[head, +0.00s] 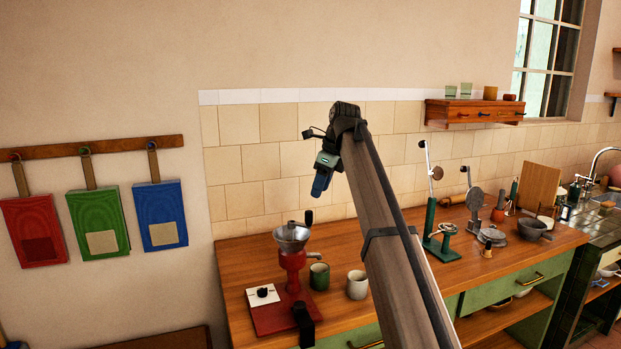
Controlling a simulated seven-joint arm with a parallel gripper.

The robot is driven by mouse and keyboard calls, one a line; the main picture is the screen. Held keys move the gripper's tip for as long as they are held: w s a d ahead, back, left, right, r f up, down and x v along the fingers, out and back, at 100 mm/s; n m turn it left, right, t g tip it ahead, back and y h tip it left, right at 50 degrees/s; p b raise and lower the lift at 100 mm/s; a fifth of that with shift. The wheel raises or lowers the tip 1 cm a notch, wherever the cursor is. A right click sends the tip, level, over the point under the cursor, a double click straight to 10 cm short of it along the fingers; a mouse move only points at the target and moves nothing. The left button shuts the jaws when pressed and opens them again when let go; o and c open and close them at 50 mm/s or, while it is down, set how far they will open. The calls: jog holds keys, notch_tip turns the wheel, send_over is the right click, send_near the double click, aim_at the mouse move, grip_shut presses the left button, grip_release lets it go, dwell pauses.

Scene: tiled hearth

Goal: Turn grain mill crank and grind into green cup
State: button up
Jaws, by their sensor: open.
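A red grain mill (293,268) with a metal hopper (292,235) stands on a red base (284,314) on the wooden counter. A dark knob (308,217) rises at the hopper's right; I cannot tell whether it belongs to the crank. The green cup (319,277) stands upright just right of the mill, apart from its base. A pale grey cup (357,285) stands further right. My gripper (321,187) is open, with blue jaws pointing down. It appears above the mill and cups in the picture, apart from them, against the tiled wall.
A dark upright piece (304,325) is at the counter's front. A green stand (432,225) and a waffle-iron-like tool (475,212) stand right. Wall shelf (475,112) holds cups.

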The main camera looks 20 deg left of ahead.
aim_at(310, 212)
notch_tip(310, 212, up, 2)
jog(key=s+a+r, duration=0.1)
jog(key=s+a, duration=0.1)
jog(key=shift+s+a+f, duration=0.1)
jog(key=shift+a+f, duration=0.05)
jog(key=shift+f, duration=4.45)
jog(key=shift+f, duration=0.1)
jog(key=c, duration=0.9)
jog(key=shift+o, duration=0.2)
jog(key=shift+w, duration=0.4)
jog(key=w+a, duration=0.3)
jog(key=w, duration=0.2)
jog(key=shift+a, duration=0.2)
jog(key=shift+a, duration=0.1)
